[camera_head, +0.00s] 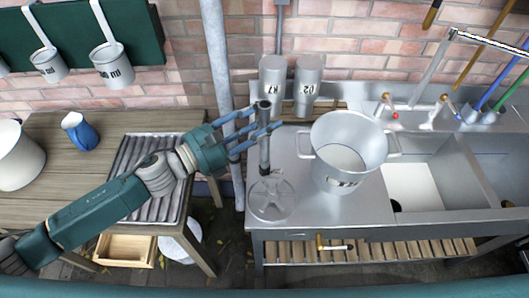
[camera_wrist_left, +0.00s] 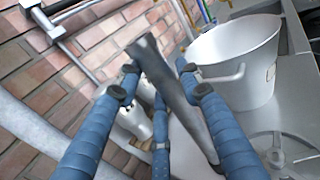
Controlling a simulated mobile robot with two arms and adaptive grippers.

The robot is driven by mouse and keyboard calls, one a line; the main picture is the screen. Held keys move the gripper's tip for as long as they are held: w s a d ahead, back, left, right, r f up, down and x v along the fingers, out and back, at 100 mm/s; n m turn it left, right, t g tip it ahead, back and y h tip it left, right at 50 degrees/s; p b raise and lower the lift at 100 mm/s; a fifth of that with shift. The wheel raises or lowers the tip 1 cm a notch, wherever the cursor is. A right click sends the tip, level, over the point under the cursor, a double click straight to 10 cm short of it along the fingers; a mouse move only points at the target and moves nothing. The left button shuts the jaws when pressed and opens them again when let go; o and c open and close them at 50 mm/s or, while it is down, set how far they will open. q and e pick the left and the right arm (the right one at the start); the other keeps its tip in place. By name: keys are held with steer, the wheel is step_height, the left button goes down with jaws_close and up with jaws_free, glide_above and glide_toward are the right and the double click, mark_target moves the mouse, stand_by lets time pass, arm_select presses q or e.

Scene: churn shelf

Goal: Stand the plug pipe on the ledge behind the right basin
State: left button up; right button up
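The plug pipe (camera_head: 264,150), a slim grey tube with a dark top, is upright over the left part of the steel drainboard (camera_head: 292,165). My left gripper (camera_head: 262,122) has its blue fingers around the pipe's upper part. In the left wrist view the pipe (camera_wrist_left: 178,92) runs between the spread fingers (camera_wrist_left: 158,80), with a gap on the left finger's side. I cannot tell whether the pipe's foot touches the steel. The right basin (camera_head: 490,160) is at the right edge, partly cut off. The ledge (camera_head: 440,123) behind the basins carries taps. My right gripper is out of view.
A round wire piece (camera_head: 272,200) lies near the pipe's foot. Two metal churns (camera_head: 272,80) stand behind. A vertical post (camera_head: 218,70) rises beside my left gripper. Brushes (camera_head: 480,110) stand at the right.

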arm_select(q)
jaws_close()
